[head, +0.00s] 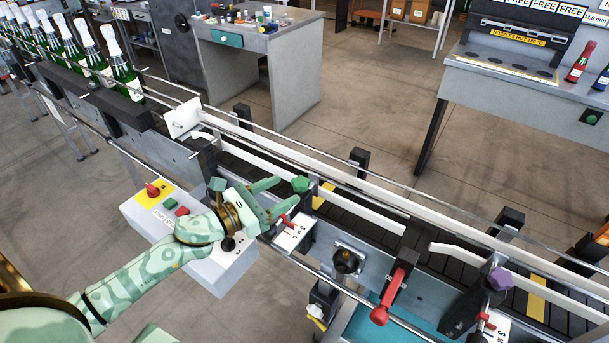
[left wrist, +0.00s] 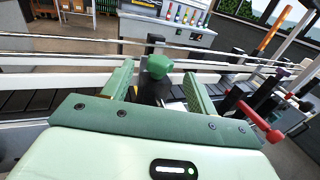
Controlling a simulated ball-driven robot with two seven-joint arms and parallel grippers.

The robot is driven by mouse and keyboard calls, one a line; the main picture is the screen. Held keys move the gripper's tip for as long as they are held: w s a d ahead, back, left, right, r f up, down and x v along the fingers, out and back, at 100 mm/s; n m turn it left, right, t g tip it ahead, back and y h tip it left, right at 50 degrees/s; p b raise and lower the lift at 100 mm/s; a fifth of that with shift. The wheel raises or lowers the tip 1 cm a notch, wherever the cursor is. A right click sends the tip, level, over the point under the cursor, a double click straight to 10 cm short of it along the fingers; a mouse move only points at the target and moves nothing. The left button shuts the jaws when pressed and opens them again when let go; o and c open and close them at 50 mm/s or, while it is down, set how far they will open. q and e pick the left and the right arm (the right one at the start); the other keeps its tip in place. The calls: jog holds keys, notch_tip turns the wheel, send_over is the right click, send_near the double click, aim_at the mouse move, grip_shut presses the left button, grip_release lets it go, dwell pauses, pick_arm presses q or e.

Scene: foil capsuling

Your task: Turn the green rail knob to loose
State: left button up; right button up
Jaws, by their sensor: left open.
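The green rail knob (head: 300,184) sits on a post beside the conveyor's guide rail in the head view. It also shows in the left wrist view (left wrist: 157,66), upright on a dark stem. My left gripper (head: 288,192) is open, its two green fingers pointing at the knob. In the left wrist view, the gripper (left wrist: 157,84) has one finger on each side of the knob, with gaps; the knob lies near the fingertips. No grip on it shows. A white lettered plate (head: 296,232) with a red pointer lies just below the fingers; its lettering is too small to read surely. My right gripper is out of view.
A grey control box (head: 218,272) with buttons lies under my left forearm. A red-handled lever (head: 391,292), a black knob (head: 346,261) and a purple knob (head: 500,279) stand further right along the conveyor. Foil-topped bottles (head: 122,72) line the upper left.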

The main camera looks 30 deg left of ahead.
aim_at(305, 178)
pick_arm(q)
jog(key=x, duration=0.7)
jog(key=shift+w+d+p, duration=0.1)
jog(key=shift+w+p, duration=0.05)
jog(key=shift+p, duration=0.2)
jog(key=c, duration=1)
